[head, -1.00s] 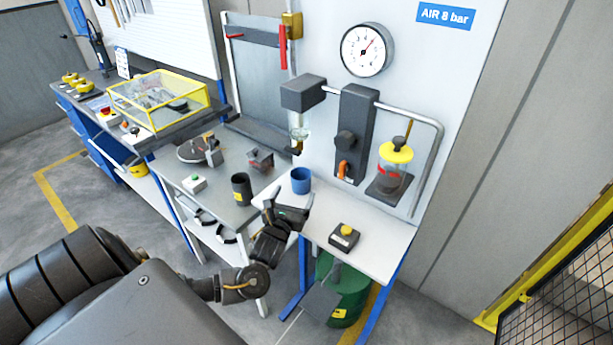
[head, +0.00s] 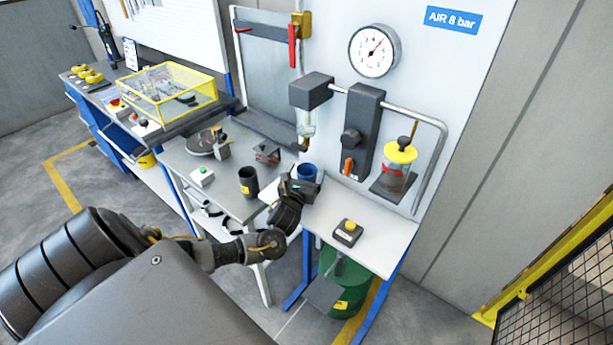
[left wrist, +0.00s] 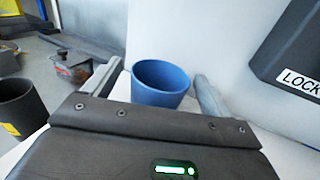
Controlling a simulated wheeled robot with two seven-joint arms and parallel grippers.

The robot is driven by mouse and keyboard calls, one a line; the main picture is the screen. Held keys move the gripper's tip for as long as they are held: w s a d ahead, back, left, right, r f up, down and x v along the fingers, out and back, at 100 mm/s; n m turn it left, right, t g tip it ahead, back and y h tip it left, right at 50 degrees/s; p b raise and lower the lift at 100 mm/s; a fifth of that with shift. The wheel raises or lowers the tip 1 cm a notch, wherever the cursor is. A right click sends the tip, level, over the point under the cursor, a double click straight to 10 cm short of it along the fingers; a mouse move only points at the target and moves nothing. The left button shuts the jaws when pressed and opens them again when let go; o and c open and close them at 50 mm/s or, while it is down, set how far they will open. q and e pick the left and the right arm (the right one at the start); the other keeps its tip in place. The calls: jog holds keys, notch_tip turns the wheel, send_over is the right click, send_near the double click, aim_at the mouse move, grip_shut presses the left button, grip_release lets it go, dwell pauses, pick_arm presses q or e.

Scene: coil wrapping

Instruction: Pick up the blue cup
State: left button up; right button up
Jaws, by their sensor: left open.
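The blue cup (head: 306,172) stands upright near the back left of the white table, partly hidden behind my left gripper in the head view. In the left wrist view the cup (left wrist: 160,82) shows between the two fingers of my left gripper (left wrist: 158,85), its lower part hidden by the gripper body. My left gripper (head: 298,178) is open, with one finger to each side of the cup. I cannot tell whether the fingers touch it. My right gripper is not in view.
A dark grey cup (head: 248,181) stands on the grey table to the left. A black box with a yellow button (head: 347,232) sits on the white table's front. A glass jar with a yellow lid (head: 396,166) stands at the right. A green bin (head: 343,285) is below.

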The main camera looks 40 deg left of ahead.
aim_at(310, 165)
pick_arm(q)
jog(key=shift+x, duration=1.55)
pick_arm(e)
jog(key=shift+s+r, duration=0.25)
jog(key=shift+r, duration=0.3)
pick_arm(q)
jog(key=shift+s, duration=0.1)
jog(key=c, duration=1.1)
jog(key=shift+c, duration=0.2)
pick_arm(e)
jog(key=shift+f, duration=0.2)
